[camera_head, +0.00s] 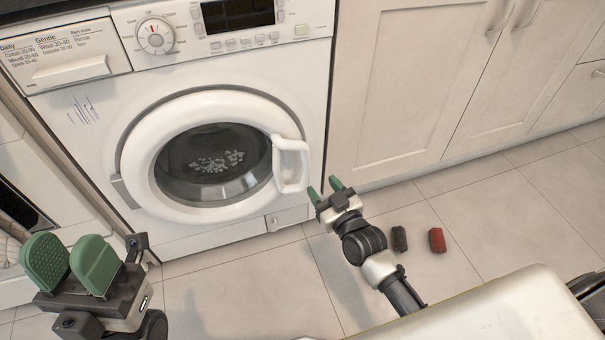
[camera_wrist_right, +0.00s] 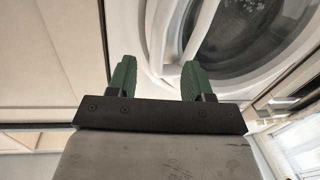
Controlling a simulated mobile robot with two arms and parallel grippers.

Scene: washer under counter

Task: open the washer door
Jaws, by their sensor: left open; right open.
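The white washer (camera_head: 90,130) stands under the counter. Its round white door (camera_head: 140,150) looks shut, with a dark glass window (camera_head: 214,165). A white handle (camera_head: 291,165) sits on the door's right side. My right gripper (camera_head: 328,187) is open and empty, just right of and below the handle, apart from it in the head view. In the right wrist view its green fingers (camera_wrist_right: 153,80) are spread, with the door (camera_wrist_right: 205,25) beyond the right finger. My left gripper (camera_head: 70,262) is open and empty at the lower left, in front of the washer.
White cabinets (camera_head: 420,80) stand right of the washer. A dark small object (camera_head: 399,239) and a red one (camera_head: 437,240) lie on the tiled floor (camera_head: 510,220). A pale surface (camera_head: 490,310) fills the lower right. The floor before the washer is mostly clear.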

